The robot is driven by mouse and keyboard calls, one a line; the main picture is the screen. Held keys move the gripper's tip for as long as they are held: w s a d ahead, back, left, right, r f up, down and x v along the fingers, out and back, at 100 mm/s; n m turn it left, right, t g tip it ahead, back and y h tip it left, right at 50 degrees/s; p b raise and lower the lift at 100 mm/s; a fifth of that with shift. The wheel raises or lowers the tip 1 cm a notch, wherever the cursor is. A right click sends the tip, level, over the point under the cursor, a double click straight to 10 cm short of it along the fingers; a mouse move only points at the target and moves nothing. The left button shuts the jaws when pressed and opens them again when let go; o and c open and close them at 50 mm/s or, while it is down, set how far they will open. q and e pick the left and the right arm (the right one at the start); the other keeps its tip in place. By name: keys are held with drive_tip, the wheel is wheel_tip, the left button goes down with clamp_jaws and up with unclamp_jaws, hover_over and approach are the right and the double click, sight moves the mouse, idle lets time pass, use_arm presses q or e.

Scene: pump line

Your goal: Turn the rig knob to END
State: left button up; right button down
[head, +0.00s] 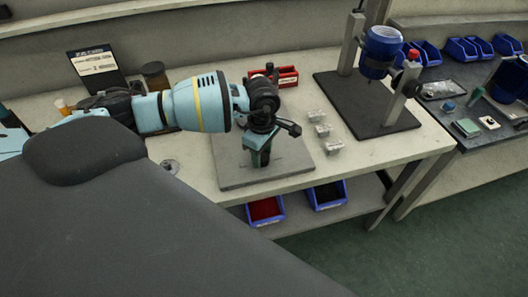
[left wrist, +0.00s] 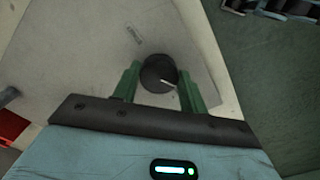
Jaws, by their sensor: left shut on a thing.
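The rig knob (left wrist: 155,70) is a dark round knob in the left wrist view, with a white pointer line that runs from near its middle toward the lower right edge. It stands on a light grey plate (left wrist: 195,50), which shows in the head view as a grey base (head: 228,172). My left gripper (left wrist: 158,76) has its two green fingers on either side of the knob and is shut on it. In the head view the left gripper (head: 259,152) points down over the plate and mostly hides the knob. My right gripper is in neither view.
Several small clear boxes (head: 323,130) stand right of the plate. A red block (head: 287,77) is behind it. A stand with a blue motor (head: 381,52) is at the back right. Blue bins with red (head: 265,210) and dark contents (head: 327,194) sit below the table edge.

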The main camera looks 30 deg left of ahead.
sight(262, 157)
use_arm(q)
drive_tip(key=m+b, duration=0.1)
drive_tip(key=m, duration=0.4)
drive_tip(key=shift+m, duration=0.3)
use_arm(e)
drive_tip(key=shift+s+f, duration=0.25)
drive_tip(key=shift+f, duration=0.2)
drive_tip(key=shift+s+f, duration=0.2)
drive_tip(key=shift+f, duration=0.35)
use_arm(q)
drive_tip(key=o, duration=1)
drive_tip(key=shift+s+b, duration=0.1)
drive_tip(key=shift+b, duration=0.2)
drive_tip(key=shift+c, duration=0.2)
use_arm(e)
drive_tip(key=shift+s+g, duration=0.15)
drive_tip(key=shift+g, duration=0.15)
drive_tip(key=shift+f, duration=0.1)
use_arm(q)
wheel_tip(262, 157, up, 6)
drive_tip(key=shift+r, duration=0.95)
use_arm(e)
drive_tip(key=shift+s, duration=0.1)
